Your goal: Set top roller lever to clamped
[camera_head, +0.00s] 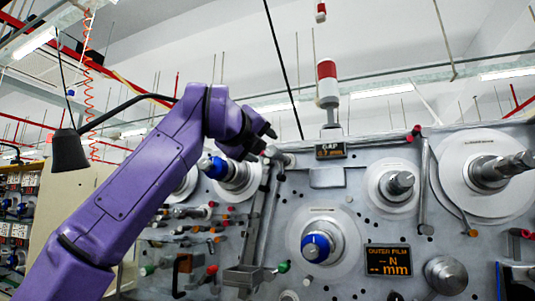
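My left gripper (265,142) comes in from the left on a purple arm, high on the front of the winding machine (350,205). Its two dark fingertips look apart, with nothing visible between them. Just below and right of the fingertips is a grey metal lever-like part (278,156) at the top of a slanted bracket. I cannot tell for sure whether it is the top roller lever or whether the fingers touch it. The gripper hides part of the panel behind it. My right gripper is not in view.
A blue-hubbed spindle (318,245) sits at lower centre, with large spindles (490,172) at right. Small coloured-tip levers (205,212) crowd the panel below the arm. A "GAP" display (331,151) and an "OUTER FILM" display (388,261) are on the panel. A black lamp (70,152) hangs at left.

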